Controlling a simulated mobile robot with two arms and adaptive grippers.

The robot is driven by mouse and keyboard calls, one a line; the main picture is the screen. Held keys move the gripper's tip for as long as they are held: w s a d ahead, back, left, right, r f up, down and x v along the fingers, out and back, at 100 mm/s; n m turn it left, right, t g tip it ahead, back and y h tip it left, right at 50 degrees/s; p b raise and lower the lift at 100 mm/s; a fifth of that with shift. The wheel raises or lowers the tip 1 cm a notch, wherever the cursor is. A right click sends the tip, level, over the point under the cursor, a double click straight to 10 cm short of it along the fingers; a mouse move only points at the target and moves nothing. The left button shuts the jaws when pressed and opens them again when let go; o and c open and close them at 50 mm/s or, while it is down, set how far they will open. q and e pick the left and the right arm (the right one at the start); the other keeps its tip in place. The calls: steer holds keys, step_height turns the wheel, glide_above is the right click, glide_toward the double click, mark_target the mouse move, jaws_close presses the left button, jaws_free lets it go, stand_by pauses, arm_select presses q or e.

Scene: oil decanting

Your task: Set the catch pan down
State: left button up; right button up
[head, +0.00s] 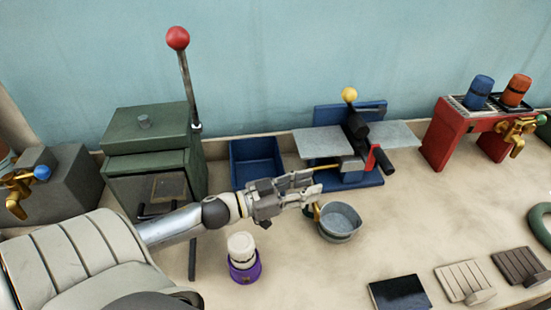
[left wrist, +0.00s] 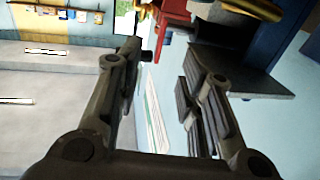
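In the head view the handle is just below the fingers. My right gripper is in neither view.
Behind the gripper are a blue bin (head: 255,158) and a blue-based press (head: 358,178) with grey wings. A white-topped purple container (head: 243,262) stands below my left forearm. A green cabinet (head: 150,150) is at left, a red stand (head: 450,140) at right.

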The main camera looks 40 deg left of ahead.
arm_select(q)
steer(key=v, duration=0.8)
steer(key=shift+s+a+b, duration=0.2)
steer(key=shift+s+b, duration=0.15)
steer(key=shift+b, duration=0.1)
